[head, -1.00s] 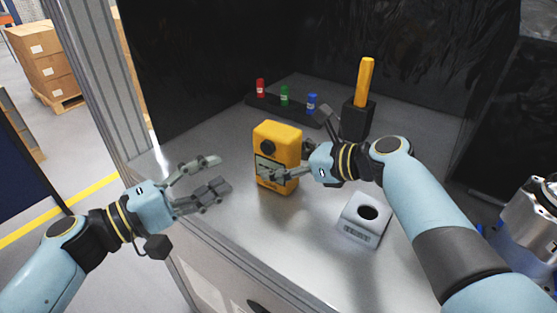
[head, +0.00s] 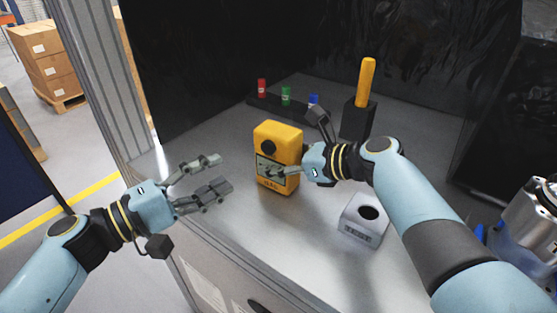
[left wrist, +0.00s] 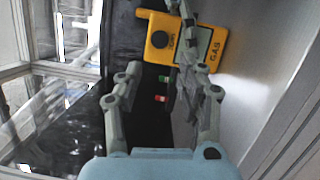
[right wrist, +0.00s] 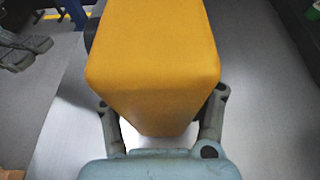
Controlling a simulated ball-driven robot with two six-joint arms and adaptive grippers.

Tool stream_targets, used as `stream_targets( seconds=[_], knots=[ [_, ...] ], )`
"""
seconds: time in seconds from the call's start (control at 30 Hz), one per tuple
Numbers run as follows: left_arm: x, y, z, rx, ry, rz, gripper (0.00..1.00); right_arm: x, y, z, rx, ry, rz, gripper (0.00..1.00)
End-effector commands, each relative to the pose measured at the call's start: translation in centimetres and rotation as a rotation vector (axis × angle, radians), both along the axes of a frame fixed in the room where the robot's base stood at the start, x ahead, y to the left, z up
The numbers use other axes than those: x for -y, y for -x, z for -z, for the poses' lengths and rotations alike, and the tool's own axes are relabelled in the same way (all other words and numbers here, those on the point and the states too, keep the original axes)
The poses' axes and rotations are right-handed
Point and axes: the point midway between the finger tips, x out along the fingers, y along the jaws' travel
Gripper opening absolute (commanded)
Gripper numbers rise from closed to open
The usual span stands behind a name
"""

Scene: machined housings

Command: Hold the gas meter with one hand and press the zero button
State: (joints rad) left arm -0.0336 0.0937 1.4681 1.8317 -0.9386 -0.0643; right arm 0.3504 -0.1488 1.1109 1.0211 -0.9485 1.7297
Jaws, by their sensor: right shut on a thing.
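The yellow gas meter (head: 277,135) stands upright on the metal bench in the head view, with a dark round part and a screen on its front. My right gripper (head: 285,168) is shut on it from the right, one finger across its front. In the right wrist view the meter's yellow body (right wrist: 155,55) fills the space between the fingers. My left gripper (head: 222,173) is open and empty, to the left of the meter and apart from it. In the left wrist view the meter (left wrist: 205,48) is beyond the left fingertips, its "ZERO" and "GAS" lettering showing.
A grey block with a round hole (head: 364,220) sits at the right front. Behind are a dark rack (head: 255,101) with red, green and blue vials, and a yellow-handled tool in a black holder (head: 357,119). The bench's left edge lies beneath my left gripper.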

Motion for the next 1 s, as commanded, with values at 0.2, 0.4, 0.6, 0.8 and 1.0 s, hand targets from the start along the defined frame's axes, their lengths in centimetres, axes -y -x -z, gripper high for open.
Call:
stream_targets(
  seconds=[0.2,0.4,0.6,0.8,1.0],
  knots=[
    [0.1,0.2,0.0,0.042,-0.031,0.007,0.16,0.0,0.0,0.0,0.001,0.002,0.001,0.07],
    [2.3,3.1,0.5,0.382,-0.326,0.179,0.00,0.0,0.0,0.0,0.001,0.002,0.001,0.07],
    [4.1,6.2,0.5,1.036,-0.785,0.550,0.00,0.0,0.0,0.0,0.001,0.002,0.001,0.07],
    [1.4,5.5,-1.2,1.653,-1.157,0.988,0.00,0.1,0.0,0.0,0.001,0.002,0.001,0.07],
    [-2.2,1.5,-6.4,1.887,-1.431,1.255,0.00,0.1,0.0,0.0,0.001,0.002,0.001,0.07]
  ],
)
